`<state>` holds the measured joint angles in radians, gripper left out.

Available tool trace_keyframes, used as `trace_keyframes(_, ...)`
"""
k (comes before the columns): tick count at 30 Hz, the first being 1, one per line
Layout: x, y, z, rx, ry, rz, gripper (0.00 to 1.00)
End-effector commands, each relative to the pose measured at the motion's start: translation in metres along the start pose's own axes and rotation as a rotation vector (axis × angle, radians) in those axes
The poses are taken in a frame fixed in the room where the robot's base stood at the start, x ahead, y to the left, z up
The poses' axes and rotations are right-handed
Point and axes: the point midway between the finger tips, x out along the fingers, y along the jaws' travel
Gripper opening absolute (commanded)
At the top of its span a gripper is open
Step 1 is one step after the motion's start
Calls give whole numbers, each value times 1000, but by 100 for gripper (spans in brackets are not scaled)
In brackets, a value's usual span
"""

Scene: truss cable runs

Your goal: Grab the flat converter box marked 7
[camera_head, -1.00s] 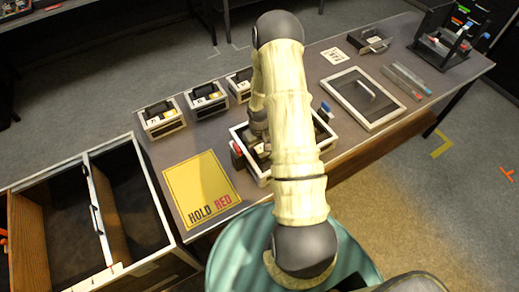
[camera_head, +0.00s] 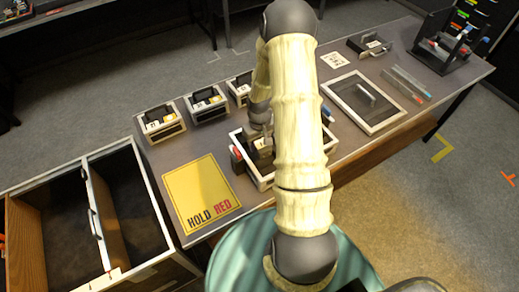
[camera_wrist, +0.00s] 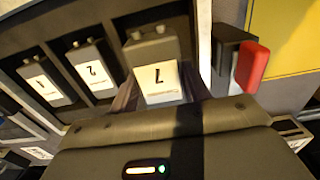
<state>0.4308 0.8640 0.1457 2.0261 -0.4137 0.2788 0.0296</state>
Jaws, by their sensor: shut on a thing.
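The flat converter box marked 7 (camera_wrist: 158,75) is dark with a white label, in the wrist view. My gripper (camera_wrist: 160,97) is shut on it, with a finger at each side. The box appears larger and nearer the wrist camera than two similar boxes, marked 2 (camera_wrist: 95,70) and 1 (camera_wrist: 45,80), which sit in slots to its left. In the head view, a pale-rimmed tray (camera_head: 262,183) lies under my gripper. My arm hides much of the tray and most of the gripper there.
A red-ended dark piece (camera_wrist: 250,68) stands at the tray's edge, beside the yellow HOLD RED mat (camera_head: 198,190). Several small bins (camera_head: 160,122) line the far table edge. A framed panel (camera_head: 350,115) lies right of the arm. An open drawer unit (camera_head: 130,200) stands left.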

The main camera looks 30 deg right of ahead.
Motion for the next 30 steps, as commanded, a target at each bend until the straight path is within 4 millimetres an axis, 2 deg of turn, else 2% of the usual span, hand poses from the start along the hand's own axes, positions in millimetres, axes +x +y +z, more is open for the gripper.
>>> trace_keyframes(4,-27,1,-1,2,4,1,16)
trace_keyframes(9,-44,0,0,0,2,0,16)
trace_keyframes(30,-46,0,0,0,0,0,16)
